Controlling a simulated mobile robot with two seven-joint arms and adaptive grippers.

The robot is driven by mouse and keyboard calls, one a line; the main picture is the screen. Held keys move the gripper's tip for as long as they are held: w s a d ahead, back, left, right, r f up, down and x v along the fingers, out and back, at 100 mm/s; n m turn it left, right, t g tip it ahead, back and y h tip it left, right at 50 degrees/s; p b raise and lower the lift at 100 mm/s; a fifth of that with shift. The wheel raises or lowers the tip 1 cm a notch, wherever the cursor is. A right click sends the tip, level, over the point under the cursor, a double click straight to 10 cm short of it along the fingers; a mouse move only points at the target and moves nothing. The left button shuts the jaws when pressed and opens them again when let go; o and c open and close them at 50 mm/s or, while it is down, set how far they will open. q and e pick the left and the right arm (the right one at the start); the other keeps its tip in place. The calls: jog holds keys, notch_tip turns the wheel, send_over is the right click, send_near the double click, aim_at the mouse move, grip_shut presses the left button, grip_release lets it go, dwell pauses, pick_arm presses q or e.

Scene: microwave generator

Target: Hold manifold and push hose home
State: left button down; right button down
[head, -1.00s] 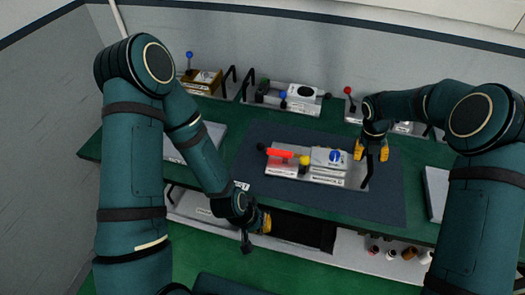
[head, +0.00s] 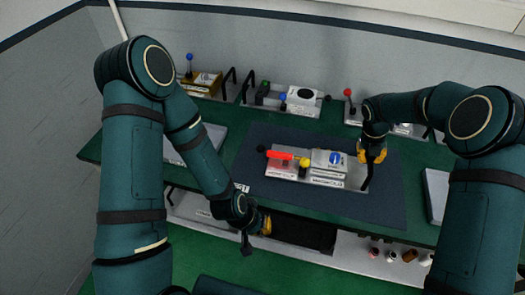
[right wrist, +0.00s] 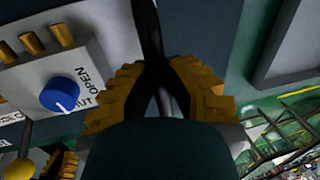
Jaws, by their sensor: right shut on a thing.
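The manifold, a light grey block with a blue knob (head: 328,159), sits on a grey base plate on the dark mat. It also shows in the right wrist view (right wrist: 35,65), with brass stubs and an "OPEN" label. A red bar-like piece (head: 281,155), possibly the hose, lies left of it, with a black end and a yellow ball (head: 304,162) nearby. I cannot tell whether it touches the manifold. My right gripper (head: 371,160) is shut on the upright black handle (right wrist: 150,30) at the plate's right end. My left gripper (head: 264,224) hangs before the table's front edge; its jaws are unclear.
Several fixtures with ball-topped levers stand along the back, including one with a black disc (head: 301,93). A grey panel (head: 195,143) lies left of the mat (head: 390,200). Small bottles (head: 390,254) stand on a shelf below. The mat's front is clear.

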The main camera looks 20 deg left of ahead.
pick_arm(q)
jog(key=shift+f, duration=0.25)
dwell(0.9)
dwell(0.5)
